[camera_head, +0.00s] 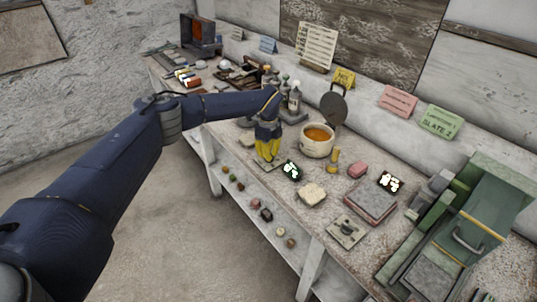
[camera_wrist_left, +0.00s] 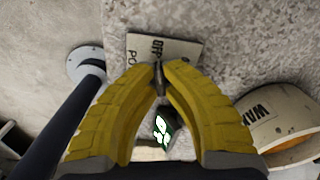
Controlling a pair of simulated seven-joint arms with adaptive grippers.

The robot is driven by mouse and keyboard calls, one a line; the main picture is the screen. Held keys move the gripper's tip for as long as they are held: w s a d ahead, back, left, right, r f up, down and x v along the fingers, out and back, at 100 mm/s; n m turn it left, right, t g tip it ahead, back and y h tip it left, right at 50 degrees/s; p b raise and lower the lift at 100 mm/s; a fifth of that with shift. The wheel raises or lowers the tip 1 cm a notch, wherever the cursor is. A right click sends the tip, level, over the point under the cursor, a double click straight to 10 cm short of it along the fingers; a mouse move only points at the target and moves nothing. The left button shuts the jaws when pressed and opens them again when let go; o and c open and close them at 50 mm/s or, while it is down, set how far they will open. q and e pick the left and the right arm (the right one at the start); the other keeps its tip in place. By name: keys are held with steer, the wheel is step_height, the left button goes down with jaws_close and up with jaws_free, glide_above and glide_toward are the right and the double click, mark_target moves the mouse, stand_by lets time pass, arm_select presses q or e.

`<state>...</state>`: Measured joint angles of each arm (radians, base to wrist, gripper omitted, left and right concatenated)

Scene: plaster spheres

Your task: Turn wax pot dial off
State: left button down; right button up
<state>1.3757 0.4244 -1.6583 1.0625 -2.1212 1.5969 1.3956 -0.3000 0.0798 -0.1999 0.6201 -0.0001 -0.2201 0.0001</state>
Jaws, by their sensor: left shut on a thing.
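The wax pot (camera_head: 315,148) is cream with an orange fill and a dark round lid raised behind it. It also shows in the right of the wrist view (camera_wrist_left: 262,128), with "WAX" on its side. My left gripper (camera_head: 270,160) has yellow fingers and stands just left of the pot. In the wrist view its fingertips (camera_wrist_left: 159,72) close on a small dark dial (camera_wrist_left: 158,80) over a pale plate (camera_wrist_left: 185,48) marked "OFF". The fingers hide much of the dial, so its exact setting cannot be read. My right gripper is out of view.
A black device with a lit display (camera_head: 291,171) lies close to the gripper. A pale block (camera_head: 311,194), a pink block (camera_head: 357,169) and a green press (camera_head: 470,235) are to the right. Bottles (camera_head: 294,98) stand behind. The bench's front edge is near.

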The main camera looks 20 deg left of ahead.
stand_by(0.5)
arm_select(q)
steer(key=c, duration=1.5)
jaws_free()
steer(key=shift+r, duration=0.1)
step_height(320, 180, up, 12)
